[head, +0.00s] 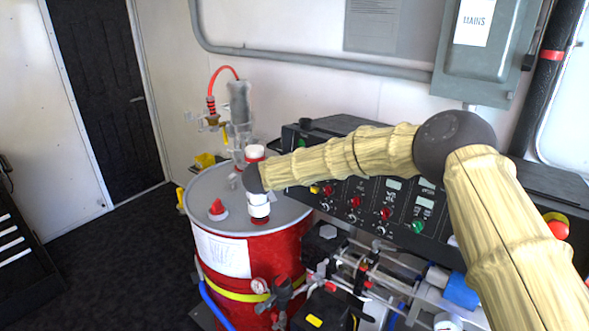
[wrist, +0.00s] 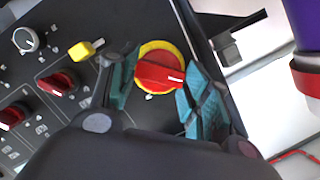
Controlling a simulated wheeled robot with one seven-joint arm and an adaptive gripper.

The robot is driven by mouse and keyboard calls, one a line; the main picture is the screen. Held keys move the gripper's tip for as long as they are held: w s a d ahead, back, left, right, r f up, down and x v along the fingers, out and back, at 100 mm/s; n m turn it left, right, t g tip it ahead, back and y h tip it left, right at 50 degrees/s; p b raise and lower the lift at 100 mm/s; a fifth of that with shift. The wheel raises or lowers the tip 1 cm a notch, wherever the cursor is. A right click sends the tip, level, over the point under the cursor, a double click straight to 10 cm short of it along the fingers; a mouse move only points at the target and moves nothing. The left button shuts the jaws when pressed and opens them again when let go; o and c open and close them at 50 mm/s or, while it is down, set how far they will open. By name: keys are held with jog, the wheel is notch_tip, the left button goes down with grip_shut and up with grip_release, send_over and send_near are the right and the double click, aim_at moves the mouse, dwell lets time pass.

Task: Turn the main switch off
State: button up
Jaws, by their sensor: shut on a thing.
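The main switch (wrist: 158,70), a red rotary knob on a yellow ring, sits near the edge of the black control panel (wrist: 70,20) in the wrist view. A pale mark on its handle points toward the right. My gripper (wrist: 158,84) has its teal finger pads on either side of the red knob and is shut on it. In the head view my arm reaches left across the panel (head: 350,205). My fingers and the main switch cannot be made out there.
A small yellow switch (wrist: 85,49) and a red knob (wrist: 57,83) lie left of my fingers. A red drum (head: 275,255) stands at the panel's left end. Hoses and valves (head: 370,275) crowd below the panel. A grey MAINS box (head: 485,60) hangs on the wall.

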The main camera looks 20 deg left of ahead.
jog(key=shift+s+a+f, duration=0.1)
jog(key=shift+f, duration=0.05)
jog(key=o, duration=1)
jog(key=v, duration=1.2)
